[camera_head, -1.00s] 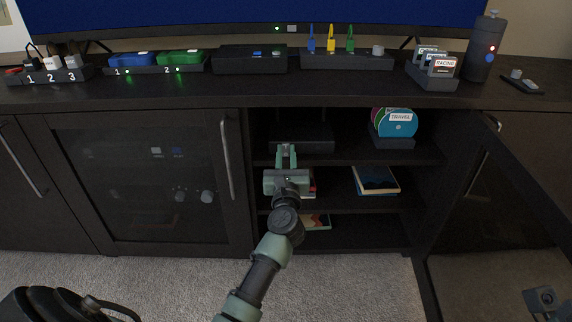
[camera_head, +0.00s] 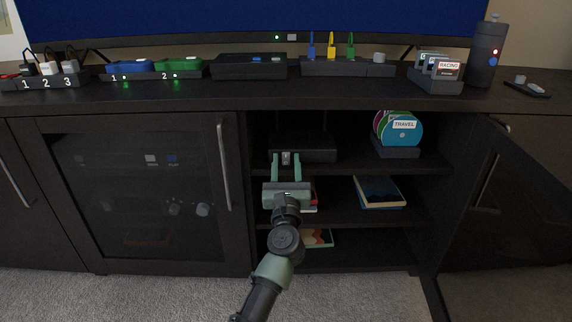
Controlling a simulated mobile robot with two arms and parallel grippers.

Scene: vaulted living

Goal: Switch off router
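A dark, flat box with thin dark antennas, which looks like the router (camera_head: 318,150), sits on the upper shelf inside the open cabinet. A small light-coloured part, possibly a switch, shows on its front between my fingertips. My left gripper (camera_head: 286,157) reaches into the cabinet with its two green fingers spread apart and nothing held between them. Its fingertips are in front of the box's left part; I cannot tell if they touch it. The fingers hide part of the box's front. My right gripper is not in view.
A disc rack (camera_head: 397,151) stands right of the box. Books (camera_head: 379,191) lie on the shelf below. The open cabinet door (camera_head: 530,200) is at the right.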

